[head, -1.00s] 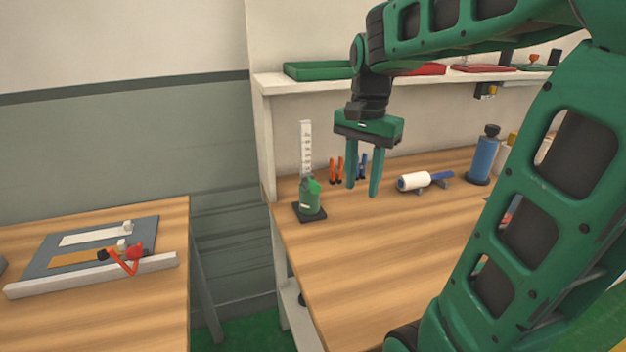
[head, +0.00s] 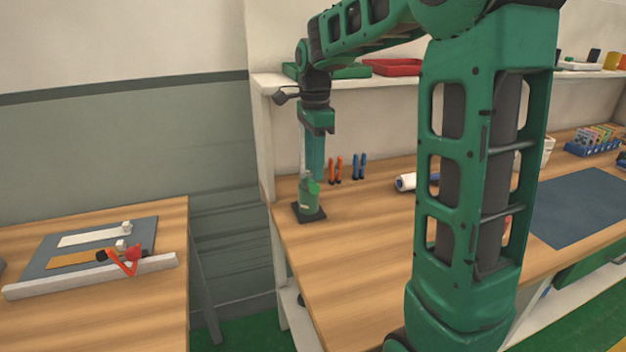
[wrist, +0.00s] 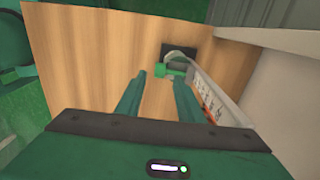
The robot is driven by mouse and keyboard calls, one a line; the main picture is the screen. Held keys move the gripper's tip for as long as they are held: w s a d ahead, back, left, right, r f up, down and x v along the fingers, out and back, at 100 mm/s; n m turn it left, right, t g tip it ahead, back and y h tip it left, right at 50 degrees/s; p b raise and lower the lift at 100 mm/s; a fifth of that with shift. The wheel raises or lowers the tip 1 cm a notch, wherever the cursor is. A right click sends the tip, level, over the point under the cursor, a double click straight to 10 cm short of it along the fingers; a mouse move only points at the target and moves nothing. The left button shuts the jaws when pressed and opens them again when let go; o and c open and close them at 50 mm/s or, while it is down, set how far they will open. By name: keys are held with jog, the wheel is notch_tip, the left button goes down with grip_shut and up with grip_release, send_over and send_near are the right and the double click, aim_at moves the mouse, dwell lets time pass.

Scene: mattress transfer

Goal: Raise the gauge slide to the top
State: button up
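The white upright scale is mostly hidden behind my gripper (head: 315,176) in the head view. In the wrist view, the white scale (wrist: 215,95) runs along the right of my fingers, and the green slide (wrist: 172,70) shows beyond the fingertips. My gripper (wrist: 160,77) is open and empty, pointing down above the slide. I cannot tell whether a finger touches the scale.
Orange pliers (head: 336,169) and blue pliers (head: 359,167) stand to the right of the gauge. A white roller (head: 405,181) lies farther right. A shelf (head: 390,82) with trays is above. The bench front is clear.

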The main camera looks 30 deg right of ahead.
aim_at(314, 183)
jog(key=shift+f, duration=2.3)
grip_shut()
